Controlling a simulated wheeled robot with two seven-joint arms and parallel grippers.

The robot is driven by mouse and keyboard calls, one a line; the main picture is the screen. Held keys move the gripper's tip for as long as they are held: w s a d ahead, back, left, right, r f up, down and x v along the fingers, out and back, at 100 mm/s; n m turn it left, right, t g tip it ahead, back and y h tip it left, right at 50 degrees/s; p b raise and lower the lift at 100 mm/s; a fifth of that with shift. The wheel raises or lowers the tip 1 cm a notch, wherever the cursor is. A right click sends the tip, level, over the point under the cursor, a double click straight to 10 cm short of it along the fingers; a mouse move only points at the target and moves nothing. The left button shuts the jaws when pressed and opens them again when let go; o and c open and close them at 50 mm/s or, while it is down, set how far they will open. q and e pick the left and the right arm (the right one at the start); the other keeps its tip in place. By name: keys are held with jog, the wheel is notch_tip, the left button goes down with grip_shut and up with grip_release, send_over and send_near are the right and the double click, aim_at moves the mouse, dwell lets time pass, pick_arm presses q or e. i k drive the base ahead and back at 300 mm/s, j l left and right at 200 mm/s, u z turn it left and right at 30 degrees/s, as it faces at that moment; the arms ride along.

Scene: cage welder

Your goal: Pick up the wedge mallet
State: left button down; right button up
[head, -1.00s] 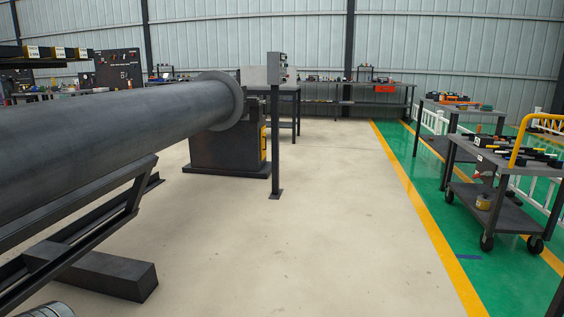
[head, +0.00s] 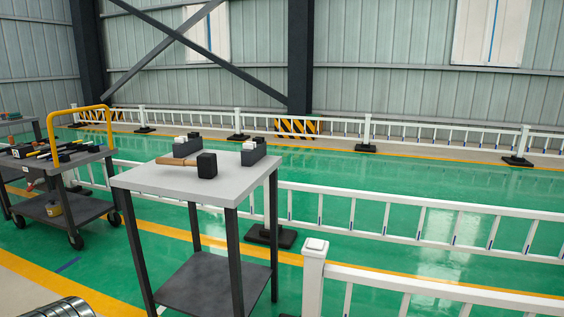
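The wedge mallet (head: 206,165) lies on the light grey top of a tall stand table (head: 145,181) left of centre. Its black block head is at the right and its wooden handle (head: 172,161) points left. Neither of my grippers shows in the head view.
Two dark bins with white and black items, the left one (head: 186,148) and the right one (head: 253,154), stand behind the mallet. A cart (head: 95,156) with a yellow handle stands at the left. White railings (head: 430,207) run behind and to the right of the table.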

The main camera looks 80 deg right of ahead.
aim_at(206, 163)
jog(key=z, duration=2.2)
jog(key=i+u, duration=0.3)
jog(key=u, duration=0.15)
